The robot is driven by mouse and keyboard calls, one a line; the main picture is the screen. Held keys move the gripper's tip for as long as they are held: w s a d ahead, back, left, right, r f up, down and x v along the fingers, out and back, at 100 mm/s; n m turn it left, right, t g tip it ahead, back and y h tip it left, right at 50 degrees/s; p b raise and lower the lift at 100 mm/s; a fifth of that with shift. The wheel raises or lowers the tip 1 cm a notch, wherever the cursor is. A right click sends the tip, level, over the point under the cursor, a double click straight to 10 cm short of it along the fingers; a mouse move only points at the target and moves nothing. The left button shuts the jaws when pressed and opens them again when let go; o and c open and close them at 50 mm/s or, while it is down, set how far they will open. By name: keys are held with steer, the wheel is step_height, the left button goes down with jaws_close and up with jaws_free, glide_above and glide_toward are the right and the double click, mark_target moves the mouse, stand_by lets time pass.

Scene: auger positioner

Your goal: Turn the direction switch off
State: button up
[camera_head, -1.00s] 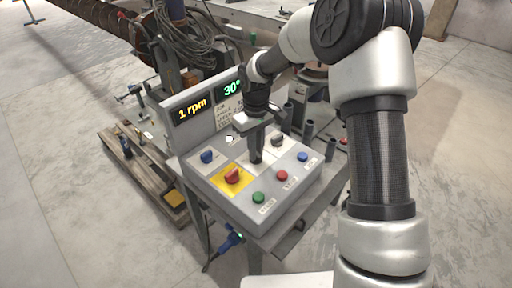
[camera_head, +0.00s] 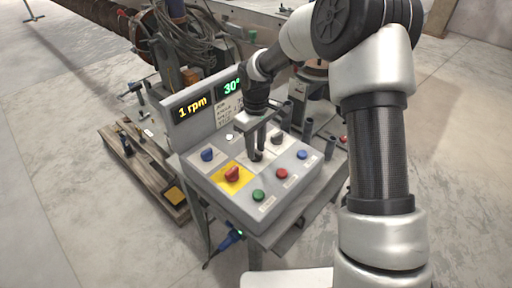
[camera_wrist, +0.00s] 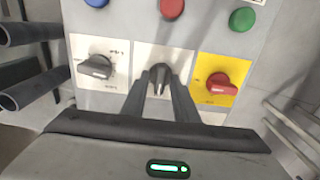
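The grey control box (camera_head: 222,199) carries three rotary knobs in a row. In the wrist view these are a grey knob (camera_wrist: 95,67) on white at left, a black knob (camera_wrist: 159,77) on white in the middle, and a red knob (camera_wrist: 222,84) on yellow at right. The labels are too small to read, so I cannot tell which is the direction switch. My gripper (camera_wrist: 159,84) points down at the middle knob, one finger on each side, with a gap between them. In the head view my gripper (camera_head: 257,155) hides most of that knob.
Blue (camera_head: 302,155), red (camera_head: 281,174) and green (camera_head: 258,195) buttons line the box's near edge. The display panel (camera_head: 207,126) behind reads 1 rpm and 30°. A wooden pallet (camera_head: 150,175) lies on the floor at left.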

mark_target(256, 151)
stand_by(0.3)
step_height(256, 151, up, 17)
steer(key=p, duration=0.1)
steer(key=shift+r, duration=0.2)
steer(key=shift+s, duration=0.1)
stand_by(0.3)
